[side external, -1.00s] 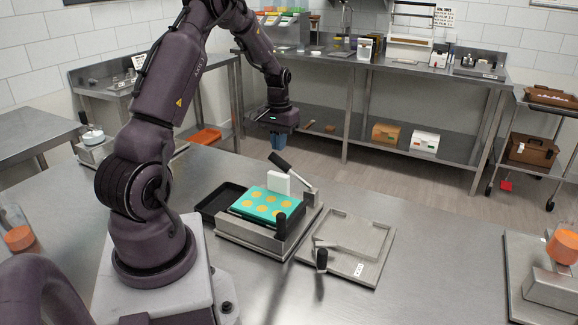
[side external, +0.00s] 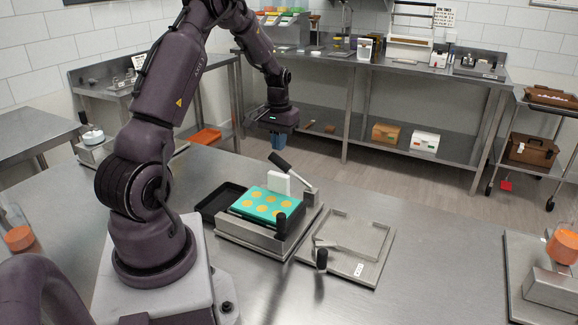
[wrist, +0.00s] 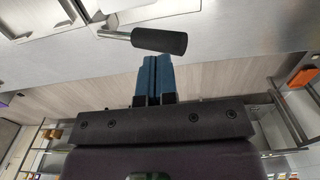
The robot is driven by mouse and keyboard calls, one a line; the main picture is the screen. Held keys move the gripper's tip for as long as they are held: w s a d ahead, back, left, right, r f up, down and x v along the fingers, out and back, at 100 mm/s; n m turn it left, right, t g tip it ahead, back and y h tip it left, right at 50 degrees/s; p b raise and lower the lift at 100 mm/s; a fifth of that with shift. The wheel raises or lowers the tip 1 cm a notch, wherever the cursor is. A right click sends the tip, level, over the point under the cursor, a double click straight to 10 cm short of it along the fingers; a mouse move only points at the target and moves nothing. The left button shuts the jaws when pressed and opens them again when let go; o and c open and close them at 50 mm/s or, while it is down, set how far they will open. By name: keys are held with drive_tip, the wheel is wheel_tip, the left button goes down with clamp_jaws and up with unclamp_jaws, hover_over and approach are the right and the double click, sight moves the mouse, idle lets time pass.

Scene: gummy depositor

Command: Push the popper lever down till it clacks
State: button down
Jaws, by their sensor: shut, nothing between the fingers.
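The popper (side external: 268,240) is a metal box on the steel table, with a teal mould (side external: 245,208) holding several yellow rounds on top.
A black tray (side external: 219,203) lies left of the popper. A flat metal plate with a raised rim and black handle (side external: 372,262) lies to its right. An orange-topped device (side external: 565,246) stands at the far right. The front middle of the table is clear.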

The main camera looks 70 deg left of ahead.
sight(277, 165)
idle(0.4)
drive_tip(key=shift+s+a+f, duration=0.15)
drive_tip(key=shift+f, duration=1.7)
drive_tip(key=shift+s+a+f, duration=0.15)
drive_tip(key=shift+f, duration=1.7)
drive_tip(key=shift+r, duration=5.05)
drive_tip(key=s+d+r+m+t, duration=0.2)
drive_tip(key=d+r, duration=0.3)
drive_tip(key=d, duration=0.6)
drive_tip(key=s+d+r+m+t, duration=0.1)
drive_tip(key=s+d+r+m, duration=0.3)
drive_tip(key=d, duration=0.7)
drive_tip(key=s+d+r+m+t, duration=0.2)
drive_tip(key=d+r, duration=0.5)
drive_tip(key=d, duration=0.4)
drive_tip(key=shift+s+d+r+m+t, duration=0.2)
drive_tip(key=shift+s+r+m+t, duration=0.15)
drive_tip(key=shift+s+m, duration=0.2)
